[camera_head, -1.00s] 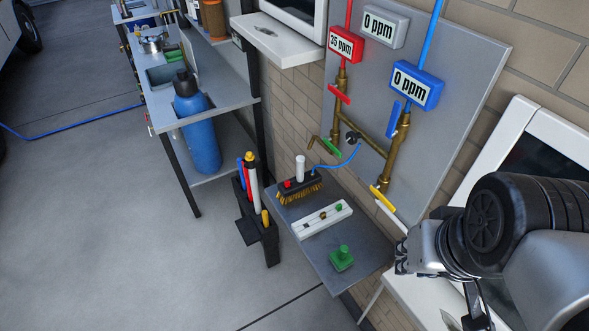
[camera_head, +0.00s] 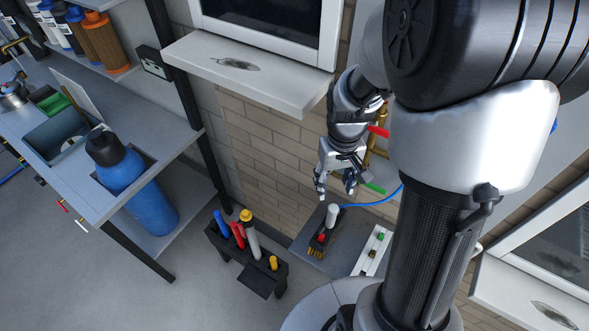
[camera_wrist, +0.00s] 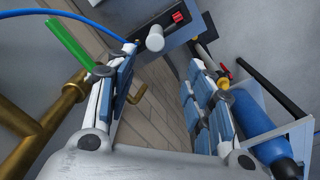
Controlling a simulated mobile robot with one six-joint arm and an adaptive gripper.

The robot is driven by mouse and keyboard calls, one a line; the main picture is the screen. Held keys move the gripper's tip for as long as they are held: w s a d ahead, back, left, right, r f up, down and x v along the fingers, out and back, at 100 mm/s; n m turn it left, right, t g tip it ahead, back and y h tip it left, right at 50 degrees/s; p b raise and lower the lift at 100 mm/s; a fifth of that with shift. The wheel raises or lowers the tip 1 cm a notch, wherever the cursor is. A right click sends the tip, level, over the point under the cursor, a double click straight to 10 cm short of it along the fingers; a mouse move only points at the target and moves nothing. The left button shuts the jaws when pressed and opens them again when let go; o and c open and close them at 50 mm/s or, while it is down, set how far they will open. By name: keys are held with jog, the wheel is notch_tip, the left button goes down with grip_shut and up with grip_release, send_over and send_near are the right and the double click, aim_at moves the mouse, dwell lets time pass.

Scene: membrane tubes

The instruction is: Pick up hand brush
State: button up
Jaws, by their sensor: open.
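The hand brush (camera_head: 316,243) sits on a small grey shelf (camera_head: 305,257) against the brick wall.
A blue hose (camera_head: 377,201) runs near the brush. A brass pipe (camera_wrist: 48,122) with a green lever (camera_wrist: 68,44) is close beside my gripper. A white block (camera_head: 371,257) lies right of the brush. A black tool holder (camera_head: 232,252) stands to the left.

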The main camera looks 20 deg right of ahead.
aim_at(332, 207)
jog(key=f+b, duration=0.1)
jog(key=f, duration=0.3)
jog(key=f+b, duration=0.1)
jog(key=f, duration=0.3)
jog(key=f+b, duration=0.1)
jog(key=f, duration=0.3)
jog(key=shift+s+d+f+b, duration=0.2)
jog(key=shift+d+b, duration=0.05)
jog(key=shift+b, duration=0.1)
jog(key=f, duration=0.1)
jog(key=f+b, duration=0.1)
jog(key=f, duration=0.3)
jog(key=shift+s+d+f+b, duration=0.1)
jog(key=shift+d+b, duration=0.15)
jog(key=shift+b, duration=0.15)
jog(key=shift+c, duration=0.3)
grip_shut()
